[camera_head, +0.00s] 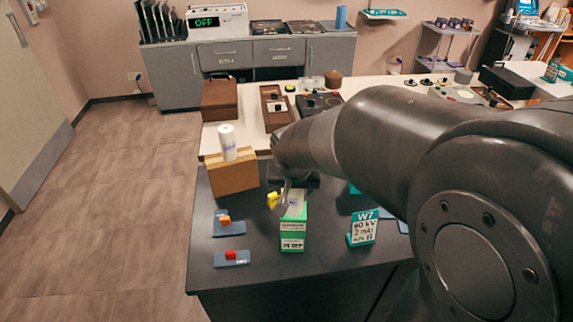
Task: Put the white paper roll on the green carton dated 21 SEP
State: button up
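The white paper roll (227,142) stands upright on top of a brown cardboard box (233,175) at the left of the dark counter. A green carton (293,232) with a white label stands on the counter to the right of and nearer than the box. Its label seems to end in SEP; the day is too small to read surely. My gripper (281,198) is over the back of the green carton, to the right of and apart from the roll. A small yellow piece (272,200) shows at its fingers. My arm hides much of the gripper, so its opening is unclear.
Blue pads with an orange block (225,220) and a red block (231,255) lie left of the carton. A teal W7 sign (362,228) stands to its right. A pale table with brown boxes (219,100) lies behind. My arm covers the right side.

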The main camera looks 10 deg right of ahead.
jog(key=shift+o, duration=0.8)
jog(key=shift+r, duration=0.25)
jog(key=d+v, duration=0.1)
jog(key=v, duration=1.1)
jog(key=s+d+n, duration=0.1)
jog(key=s+d, duration=0.1)
jog(key=s, duration=0.4)
jog(key=s+d+f+n+t, duration=0.1)
jog(key=s+d, duration=0.1)
jog(key=s, duration=0.5)
jog(key=shift+d+f+y, duration=0.3)
jog(key=shift+y, duration=0.1)
